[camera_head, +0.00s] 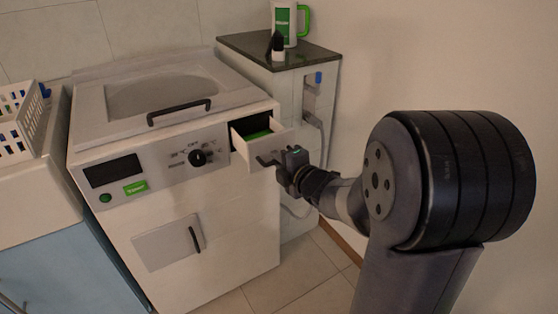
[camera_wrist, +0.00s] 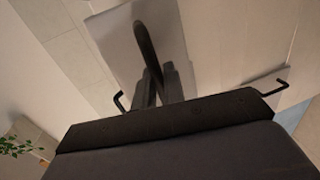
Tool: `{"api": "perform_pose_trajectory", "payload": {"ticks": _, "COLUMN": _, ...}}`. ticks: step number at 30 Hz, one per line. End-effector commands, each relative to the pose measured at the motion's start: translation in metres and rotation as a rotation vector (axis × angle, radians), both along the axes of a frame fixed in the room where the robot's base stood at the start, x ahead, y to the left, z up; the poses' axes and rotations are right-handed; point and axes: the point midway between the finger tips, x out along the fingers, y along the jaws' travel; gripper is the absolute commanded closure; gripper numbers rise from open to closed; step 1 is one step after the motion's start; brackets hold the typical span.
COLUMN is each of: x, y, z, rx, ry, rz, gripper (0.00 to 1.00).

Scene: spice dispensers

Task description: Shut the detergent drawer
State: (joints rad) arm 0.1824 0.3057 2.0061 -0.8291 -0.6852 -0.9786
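The detergent drawer (camera_head: 266,151) is pulled out from the upper right of the white washing machine (camera_head: 235,218). Green shows inside its open top. A dark curved handle (camera_head: 268,162) is on its front. My gripper (camera_head: 284,166) is at this handle, in front of the drawer. In the wrist view the drawer front (camera_wrist: 112,38) is ahead, with the dark handle (camera_wrist: 147,45) running down between the two fingers (camera_wrist: 162,78). The fingers are close together, with the handle's lower end between them. The exact contact is partly hidden.
A dark-topped side counter (camera_head: 258,42) with a green-handled container (camera_head: 285,20) and a small dark-capped bottle (camera_head: 277,45) stands right of the machine. A white basket (camera_head: 20,120) is at left. The machine's lid is closed. Tiled floor is open in front.

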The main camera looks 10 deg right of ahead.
Motion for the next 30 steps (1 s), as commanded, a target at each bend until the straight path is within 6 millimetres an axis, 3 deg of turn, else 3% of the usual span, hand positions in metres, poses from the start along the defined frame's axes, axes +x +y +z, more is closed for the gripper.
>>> {"api": "perform_pose_trajectory", "payload": {"ticks": 17, "x": 0.003, "y": 0.001, "z": -0.001, "rx": 0.000, "ry": 0.001, "rz": 0.000, "gripper": 1.00}}
{"api": "perform_pose_trajectory", "payload": {"ticks": 20, "x": 0.016, "y": 0.005, "z": -0.002, "rx": -0.001, "ry": 0.000, "rz": 0.002, "gripper": 1.00}}
{"api": "perform_pose_trajectory", "payload": {"ticks": 30, "x": 0.085, "y": 0.028, "z": -0.002, "rx": -0.001, "ry": 0.000, "rz": 0.002, "gripper": 1.00}}
